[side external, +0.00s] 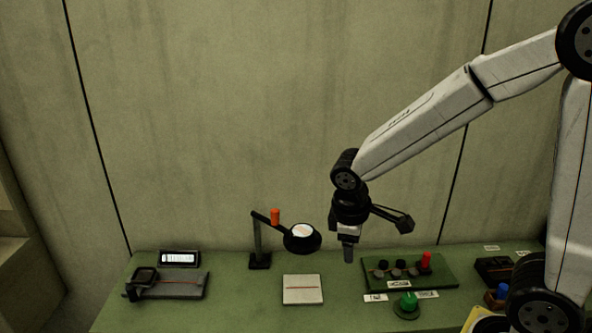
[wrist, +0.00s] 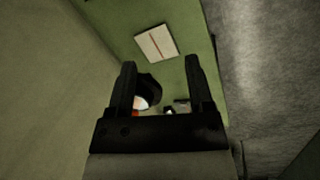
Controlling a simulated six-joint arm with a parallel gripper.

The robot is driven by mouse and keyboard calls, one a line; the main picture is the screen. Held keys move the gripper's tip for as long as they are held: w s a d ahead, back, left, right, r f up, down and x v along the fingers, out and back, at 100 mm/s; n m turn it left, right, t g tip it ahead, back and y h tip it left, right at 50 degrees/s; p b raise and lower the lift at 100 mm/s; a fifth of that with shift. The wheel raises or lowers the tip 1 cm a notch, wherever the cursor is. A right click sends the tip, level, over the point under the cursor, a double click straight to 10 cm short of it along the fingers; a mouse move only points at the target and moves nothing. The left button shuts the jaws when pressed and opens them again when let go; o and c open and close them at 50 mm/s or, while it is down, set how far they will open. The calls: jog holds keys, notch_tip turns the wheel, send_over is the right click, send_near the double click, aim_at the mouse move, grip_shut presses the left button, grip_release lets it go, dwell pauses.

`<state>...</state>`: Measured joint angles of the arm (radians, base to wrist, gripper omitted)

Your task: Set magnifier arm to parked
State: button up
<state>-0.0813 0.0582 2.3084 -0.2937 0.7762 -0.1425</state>
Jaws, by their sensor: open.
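The magnifier arm (side external: 268,218) stands on a dark post (side external: 258,243) at the middle left of the green table. Its orange knob (side external: 275,216) stands upright on the arm, and its round, black-rimmed lens (side external: 302,237) points right, behind the pale square plate. My gripper (side external: 348,254) hangs fingers down to the right of the lens, apart from it and empty. In the wrist view, my gripper (wrist: 161,72) is open, with the lens (wrist: 147,91) and a bit of orange (wrist: 135,113) showing between the fingers, partly hidden by the gripper. I see no readable parked mark.
The pale plate (side external: 303,289) with a red line lies in front of the lens. A dark green panel (side external: 440,284) with several knobs and a red handle (side external: 426,262) lies right. A green knob (side external: 408,305) sits in front. A display (side external: 179,258) stands left; the wall is close behind.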

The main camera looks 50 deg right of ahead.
aim_at(273, 215)
jog(key=w+n+h, duration=0.3)
jog(key=w, duration=0.1)
jog(key=w+d+n+h, duration=0.1)
jog(key=w+n+h, duration=0.2)
jog(key=w+n, duration=0.1)
jog(key=w+n+h, duration=0.3)
jog(key=w, duration=0.1)
jog(key=shift+w+d+f, duration=0.1)
jog(key=shift+w+d, duration=0.05)
jog(key=shift+w, duration=0.25)
jog(key=w+a+n+t+h, duration=0.5)
jog(key=w+a+n+h, duration=0.1)
jog(key=w, duration=0.3)
jog(key=f, duration=0.4)
jog(key=shift+s+f, duration=0.1)
jog(key=shift+s, duration=0.1)
jog(key=shift+d, duration=0.2)
jog(key=shift+x, duration=3.75)
grip_shut()
